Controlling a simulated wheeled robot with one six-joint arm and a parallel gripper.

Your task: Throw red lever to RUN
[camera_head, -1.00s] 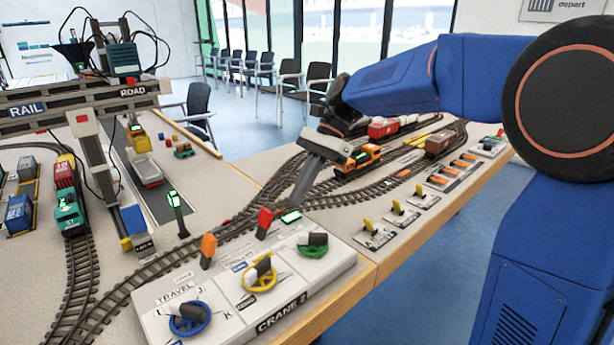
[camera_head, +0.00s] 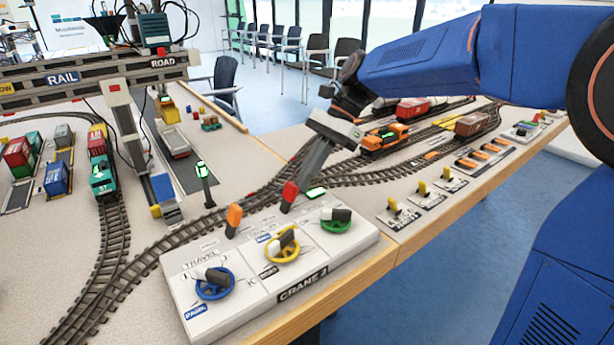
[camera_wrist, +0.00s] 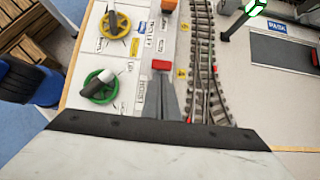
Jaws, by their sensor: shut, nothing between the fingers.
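The red lever (camera_head: 290,191) stands at the back edge of the white CRANE 2 panel (camera_head: 330,257), between the orange lever and a lit green label. In the wrist view the red lever (camera_wrist: 161,65) lies just beyond the tips of my gripper (camera_wrist: 168,82). My gripper (camera_head: 291,205) is shut and empty, its fingers pointing down beside the red lever. I cannot tell whether it touches the lever. The lettering by the red lever is too small to read.
An orange lever (camera_head: 234,217) and blue (camera_head: 215,283), yellow (camera_head: 282,244) and green (camera_head: 336,219) handwheels are on the same panel. Train tracks run close behind it. A signal post (camera_head: 205,185) with a green light stands behind the panel, left of my gripper.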

